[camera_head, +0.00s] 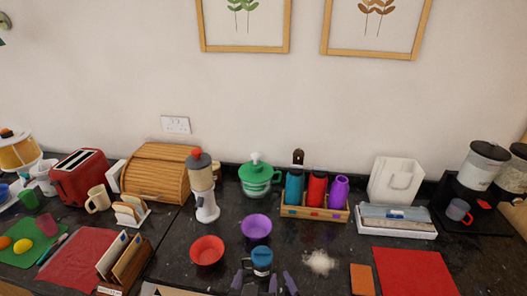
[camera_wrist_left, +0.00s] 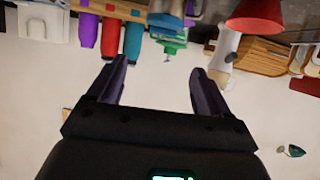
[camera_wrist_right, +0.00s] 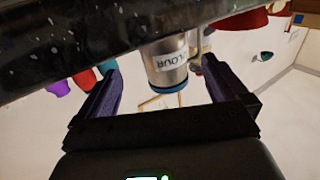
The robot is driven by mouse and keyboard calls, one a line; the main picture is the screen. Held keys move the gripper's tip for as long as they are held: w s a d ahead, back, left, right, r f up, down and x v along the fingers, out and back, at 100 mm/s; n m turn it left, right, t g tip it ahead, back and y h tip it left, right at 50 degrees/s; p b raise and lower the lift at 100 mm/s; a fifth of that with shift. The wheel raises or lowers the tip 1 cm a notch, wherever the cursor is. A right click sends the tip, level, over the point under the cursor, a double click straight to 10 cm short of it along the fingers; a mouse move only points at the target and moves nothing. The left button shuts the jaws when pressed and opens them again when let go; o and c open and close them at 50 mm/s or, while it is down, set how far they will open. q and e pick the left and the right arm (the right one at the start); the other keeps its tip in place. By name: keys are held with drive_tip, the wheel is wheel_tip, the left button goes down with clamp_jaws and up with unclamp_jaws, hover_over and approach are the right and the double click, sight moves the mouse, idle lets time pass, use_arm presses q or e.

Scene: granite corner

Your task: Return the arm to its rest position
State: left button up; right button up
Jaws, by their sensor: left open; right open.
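My left gripper (camera_head: 243,279) and my right gripper (camera_head: 281,282) sit side by side at the bottom middle of the head view, with only dark purple fingers showing. In the left wrist view the left gripper (camera_wrist_left: 158,75) is open and empty. In the right wrist view the right gripper (camera_wrist_right: 165,82) is open. A metal canister with a blue lid and a label partly reading "LOUR" (camera_wrist_right: 168,58) shows between its fingers, not gripped. That canister (camera_head: 261,262) stands on the counter just behind the fingers in the head view. Both arms are mostly out of frame.
Red (camera_head: 207,251) and purple (camera_head: 256,227) bowls stand behind the grippers. White powder (camera_head: 319,262) lies to the right, by an orange mat (camera_head: 362,279) and red mat (camera_head: 414,272). A letter rack (camera_head: 124,262) is left. A bottle rack (camera_head: 313,212) and grinder (camera_head: 203,187) stand further back.

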use_arm(q)
drive_tip(key=s+a+f+g+p, duration=0.1)
drive_tip(key=s+a+g+p, duration=0.2)
drive_tip(key=s+a, duration=0.3)
drive_tip(key=s+a+f+g+y+p, duration=0.1)
drive_tip(key=s+a+f+g+p, duration=0.1)
drive_tip(key=s+a, duration=0.5)
drive_tip(key=s+a+f+g+p, duration=0.1)
drive_tip(key=s+a+g+p, duration=0.3)
drive_tip(key=s+a, duration=0.3)
drive_tip(key=s, duration=0.5)
drive_tip(key=shift+s+f+m+g+y+p, duration=0.15)
drive_tip(key=shift+f+m+g+y+p, duration=0.15)
drive_tip(key=shift+f+m+p, duration=0.1)
use_arm(e)
drive_tip(key=s+d+r+g+h, duration=0.2)
drive_tip(key=s+d+g, duration=0.2)
drive_tip(key=s, duration=0.6)
drive_tip(key=s+d+r+m+g+h, duration=0.1)
drive_tip(key=s+d+r+g+h, duration=0.1)
drive_tip(key=s+d+g, duration=0.3)
drive_tip(key=s+d+r+m+g+h, duration=0.1)
drive_tip(key=s+d+r+g, duration=0.3)
drive_tip(key=s+d, duration=0.6)
drive_tip(key=s+h, duration=0.1)
drive_tip(key=s, duration=0.4)
drive_tip(key=shift+s+d, duration=0.15)
drive_tip(key=shift+s, duration=0.25)
